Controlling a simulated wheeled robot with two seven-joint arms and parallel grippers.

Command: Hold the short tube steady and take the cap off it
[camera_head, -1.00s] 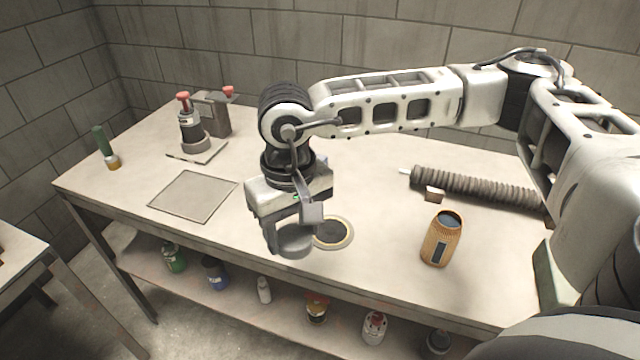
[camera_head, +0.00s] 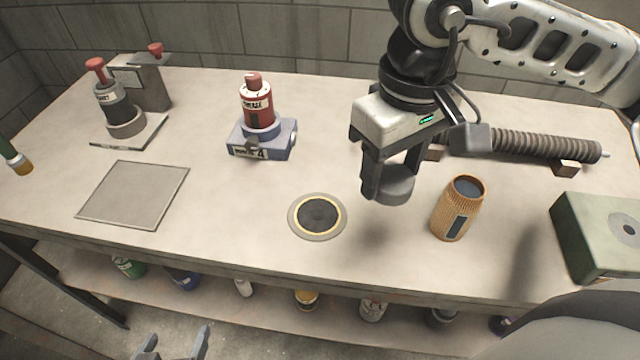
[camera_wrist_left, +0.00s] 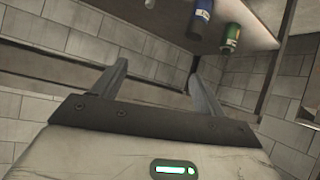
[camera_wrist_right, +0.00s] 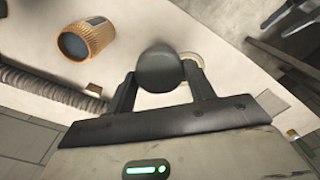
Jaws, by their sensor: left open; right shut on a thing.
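A short tan mesh tube (camera_head: 450,222) stands upright on the table in the head view, with a dark, round top and a dark panel on its side. I cannot tell whether that top is open. It also shows in the right wrist view (camera_wrist_right: 86,40). My right gripper (camera_head: 388,180) is shut on a grey round cap (camera_head: 390,192), above the table and left of the tube, apart from it. The cap also shows in the right wrist view (camera_wrist_right: 158,70). My left gripper (camera_head: 174,338) is open and empty, low in front of the table.
A round dark pad with a yellow ring (camera_head: 318,216) and a flat grey plate (camera_head: 135,194) lie on the table. A red bottle (camera_head: 257,105) on a blue base stands behind. A ribbed long tube (camera_head: 540,146) lies at the back right, near a green box (camera_head: 600,240).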

